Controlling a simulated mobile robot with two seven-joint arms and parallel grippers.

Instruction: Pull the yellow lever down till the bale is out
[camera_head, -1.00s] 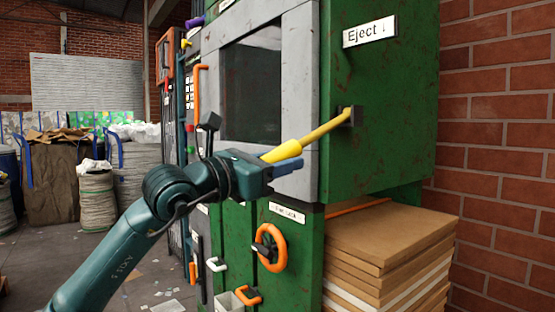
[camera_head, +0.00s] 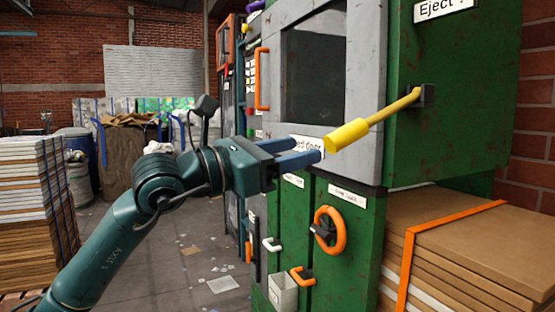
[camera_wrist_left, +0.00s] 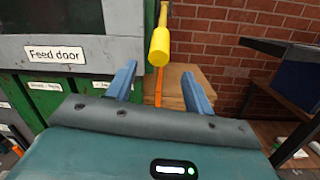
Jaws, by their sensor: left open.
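The yellow lever (camera_head: 375,118) slants down and left from a dark mount on the green machine side, below the "Eject ↓" sign (camera_head: 446,8). Its thick grip end faces my left gripper (camera_head: 311,149), which is open and empty, its blue fingertips just short of the grip. In the left wrist view the lever (camera_wrist_left: 159,45) lies in line with the gap between the fingers (camera_wrist_left: 158,70). The bale (camera_head: 465,255), a stack of brown sheets with an orange strap, sticks out at the machine's lower right. Its inner end is hidden. My right gripper is not in view.
The machine's lower doors carry an orange handwheel (camera_head: 328,231) and handles, below the lever. A brick wall (camera_head: 533,100) stands at the right. A stack of boards (camera_head: 35,205) stands at the left. Open floor (camera_head: 170,265) lies between, with scraps.

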